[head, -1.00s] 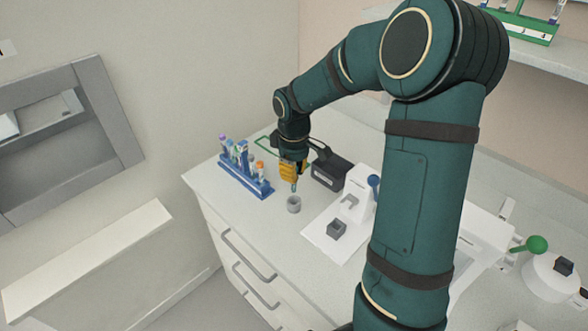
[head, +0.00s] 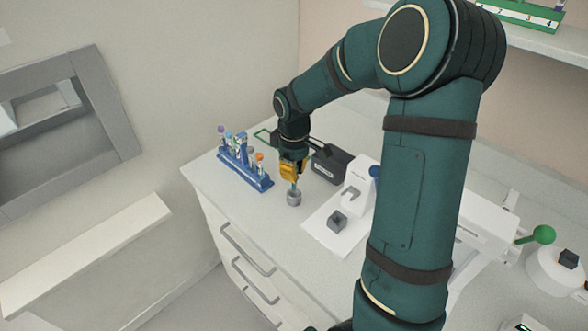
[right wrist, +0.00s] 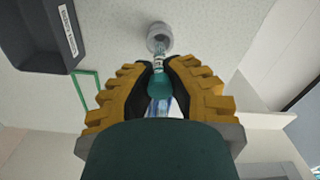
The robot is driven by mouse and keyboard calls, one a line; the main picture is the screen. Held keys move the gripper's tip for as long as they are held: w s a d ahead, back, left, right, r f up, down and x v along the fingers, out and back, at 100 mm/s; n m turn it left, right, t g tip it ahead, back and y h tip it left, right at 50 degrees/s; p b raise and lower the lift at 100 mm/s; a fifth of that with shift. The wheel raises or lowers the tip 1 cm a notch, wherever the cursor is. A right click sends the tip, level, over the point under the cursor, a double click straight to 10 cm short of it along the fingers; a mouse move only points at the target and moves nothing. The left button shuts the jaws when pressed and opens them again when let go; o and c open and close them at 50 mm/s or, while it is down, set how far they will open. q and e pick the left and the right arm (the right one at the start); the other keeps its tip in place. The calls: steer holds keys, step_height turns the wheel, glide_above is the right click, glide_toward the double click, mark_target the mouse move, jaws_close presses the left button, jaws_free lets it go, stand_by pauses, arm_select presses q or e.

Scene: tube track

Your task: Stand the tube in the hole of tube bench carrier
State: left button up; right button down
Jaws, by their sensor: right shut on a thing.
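The tube bench carrier (head: 294,199) is a small grey round cup standing on the white bench; it also shows in the right wrist view (right wrist: 158,31). My right gripper (head: 292,175) has yellow fingers and is shut on the tube (right wrist: 159,72), which has a teal cap between the fingers. The tube points down, close to upright, and its lower end meets the carrier's opening. I cannot tell how deep it sits in the hole. The gripper is just above the carrier. My left gripper is not in view.
A blue rack (head: 246,170) with several capped tubes stands left of the carrier. A dark box (head: 331,165) is behind it to the right. A white device (head: 359,185) and a plate with a grey block (head: 337,221) are to the right. Bare bench lies in front.

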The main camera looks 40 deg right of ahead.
steer(key=shift+f, duration=0.4)
stand_by(0.8)
steer(key=shift+f+b, duration=0.35)
steer(key=shift+f, duration=0.45)
steer(key=shift+f+b, duration=0.2)
steer(key=shift+b, duration=0.15)
steer(key=c, duration=1)
jaws_free()
steer(key=shift+r, duration=0.1)
step_height(320, 180, up, 12)
steer(key=shift+f, duration=0.1)
